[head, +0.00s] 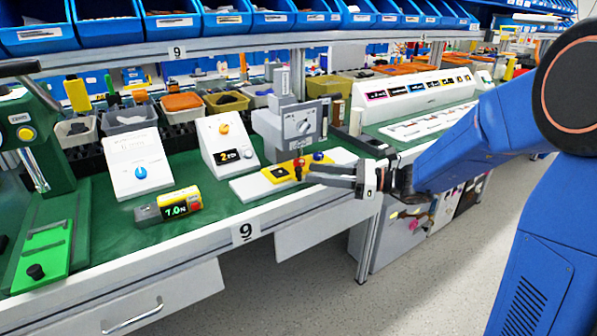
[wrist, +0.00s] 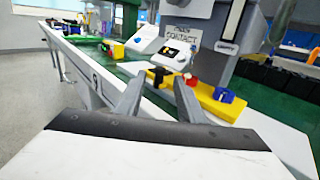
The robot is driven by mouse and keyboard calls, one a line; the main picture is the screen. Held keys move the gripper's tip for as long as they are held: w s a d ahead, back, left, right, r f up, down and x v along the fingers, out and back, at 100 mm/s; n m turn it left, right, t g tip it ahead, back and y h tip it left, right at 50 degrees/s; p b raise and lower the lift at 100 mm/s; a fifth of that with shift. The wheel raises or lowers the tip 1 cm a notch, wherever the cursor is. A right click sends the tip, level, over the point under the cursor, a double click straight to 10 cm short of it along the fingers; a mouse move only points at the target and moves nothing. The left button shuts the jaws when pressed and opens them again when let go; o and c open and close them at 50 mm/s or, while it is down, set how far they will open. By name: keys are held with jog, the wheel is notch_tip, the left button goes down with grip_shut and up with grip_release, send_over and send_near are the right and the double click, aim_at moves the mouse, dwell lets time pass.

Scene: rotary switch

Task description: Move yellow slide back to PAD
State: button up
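The yellow slide (head: 278,174) lies on a long white base (head: 250,188) near the bench's front edge. It carries a red knob (head: 298,166) and dark marks; a blue knob (head: 318,156) stands beyond the red one. In the wrist view the yellow slide (wrist: 224,108), red knob (wrist: 191,80) and blue knob (wrist: 223,95) show past my fingers. The red knob appears just beyond the right finger. No PAD label is readable.
Open floor (head: 330,290) lies in front.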

aim_at(299, 180)
jog(key=shift+w+a, duration=0.2)
jog(key=shift+a, duration=0.75)
jog(key=shift+w+a, duration=0.15)
jog(key=shift+a, duration=0.8)
jog(key=shift+w+a, duration=0.2)
jog(key=shift+a, duration=0.75)
grip_shut()
